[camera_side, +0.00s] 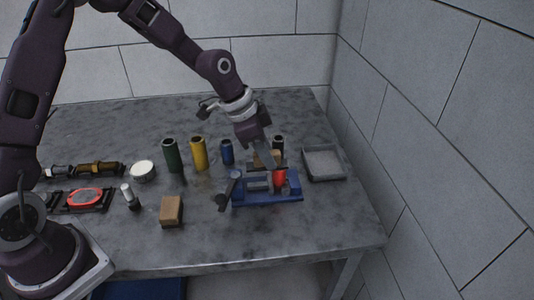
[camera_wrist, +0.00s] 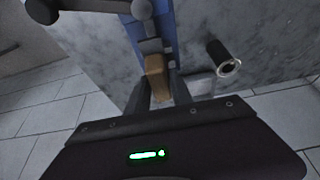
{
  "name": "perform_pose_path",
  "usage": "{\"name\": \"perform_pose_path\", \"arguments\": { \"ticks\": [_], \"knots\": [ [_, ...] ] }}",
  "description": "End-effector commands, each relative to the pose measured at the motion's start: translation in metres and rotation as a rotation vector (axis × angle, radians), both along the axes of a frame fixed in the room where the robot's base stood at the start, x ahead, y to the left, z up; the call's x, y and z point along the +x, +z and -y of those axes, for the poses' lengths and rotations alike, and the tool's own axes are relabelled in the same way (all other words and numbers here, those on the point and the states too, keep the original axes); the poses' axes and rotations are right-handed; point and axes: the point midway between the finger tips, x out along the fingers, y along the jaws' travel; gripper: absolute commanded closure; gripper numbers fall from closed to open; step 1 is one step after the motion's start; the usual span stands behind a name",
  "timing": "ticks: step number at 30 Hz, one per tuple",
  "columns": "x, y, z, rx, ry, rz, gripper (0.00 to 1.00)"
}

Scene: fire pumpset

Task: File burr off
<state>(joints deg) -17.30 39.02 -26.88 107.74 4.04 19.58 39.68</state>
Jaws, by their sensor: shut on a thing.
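My gripper (camera_side: 268,158) is over the back of the blue vise (camera_side: 267,199). It is shut on a tan, wood-coloured block (camera_wrist: 156,72), which shows between my fingers in the wrist view. The block (camera_side: 262,158) is partly hidden by my fingers in the side view. I cannot make out a burr or a file face, nor whether the block touches the vise.
A dark vise handle (camera_side: 228,188) sticks out on the left. Green (camera_side: 173,155), yellow (camera_side: 199,153) and blue (camera_side: 227,151) cylinders stand behind it. A grey tray (camera_side: 323,164) is at right, another tan block (camera_side: 171,210) at front left. The front table is mostly clear.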

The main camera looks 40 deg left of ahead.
Motion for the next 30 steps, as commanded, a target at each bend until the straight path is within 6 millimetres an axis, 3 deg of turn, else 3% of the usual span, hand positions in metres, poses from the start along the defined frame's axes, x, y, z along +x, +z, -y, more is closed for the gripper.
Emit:
{"name": "perform_pose_path", "arguments": {
  "ticks": [11,30],
  "knots": [
    [0.001,0.000,0.001,0.000,0.000,-0.001,1.00],
    [0.028,0.000,0.027,-0.001,0.000,0.001,1.00]
  ]
}}
